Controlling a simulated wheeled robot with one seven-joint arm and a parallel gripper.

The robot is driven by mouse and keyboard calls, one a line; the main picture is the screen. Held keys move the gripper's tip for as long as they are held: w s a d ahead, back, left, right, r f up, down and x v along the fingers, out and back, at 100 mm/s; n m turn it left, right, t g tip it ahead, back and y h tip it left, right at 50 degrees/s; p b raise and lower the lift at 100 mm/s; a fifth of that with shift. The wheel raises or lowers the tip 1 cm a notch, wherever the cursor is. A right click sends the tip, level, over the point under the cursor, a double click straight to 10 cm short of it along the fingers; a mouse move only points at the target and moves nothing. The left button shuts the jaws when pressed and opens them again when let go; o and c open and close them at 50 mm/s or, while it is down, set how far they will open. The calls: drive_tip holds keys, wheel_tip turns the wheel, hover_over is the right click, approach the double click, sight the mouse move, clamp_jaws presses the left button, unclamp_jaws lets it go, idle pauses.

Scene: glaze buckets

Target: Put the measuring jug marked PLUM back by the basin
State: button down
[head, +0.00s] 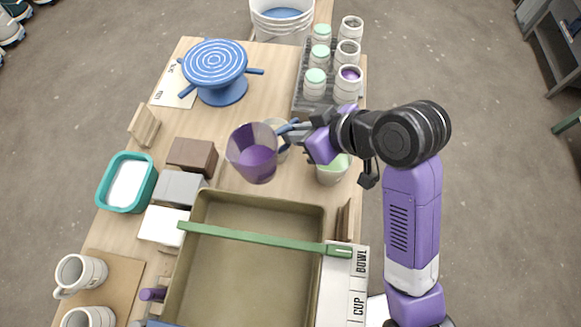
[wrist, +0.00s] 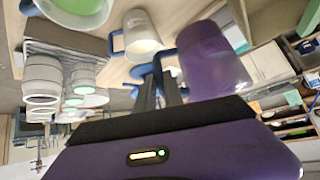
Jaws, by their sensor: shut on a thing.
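A see-through jug with purple in it (head: 252,158) is held above the worktop, just beyond the back edge of the olive basin (head: 315,213). No PLUM marking is readable on it. My gripper (head: 294,128) reaches in from the right and is shut on its blue handle. The wrist view shows the purple jug (wrist: 213,62) to the right of my fingers (wrist: 161,88). A second, pale jug (wrist: 142,36) with a blue handle stands close by; in the head view it is partly hidden behind the held jug and gripper.
A green bar (head: 255,237) lies across the basin. Brown, grey and white blocks (head: 192,157) stand left of the jug, with a teal tub (head: 105,193) beyond. A pale green cup (head: 331,174) is under my arm. A blue turntable (head: 217,62) and a jar rack (head: 300,103) stand farther back.

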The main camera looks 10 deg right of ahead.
wheel_tip(320, 180, down, 16)
drive_tip(key=shift+r+p, duration=0.25)
drive_tip(key=shift+p, duration=0.1)
drive_tip(key=shift+f, duration=0.15)
drive_tip(key=c, duration=1.7)
unclamp_jaws()
drive_tip(key=shift+c, duration=0.2)
drive_tip(key=b+v, duration=0.1)
drive_tip(key=v, duration=1.1)
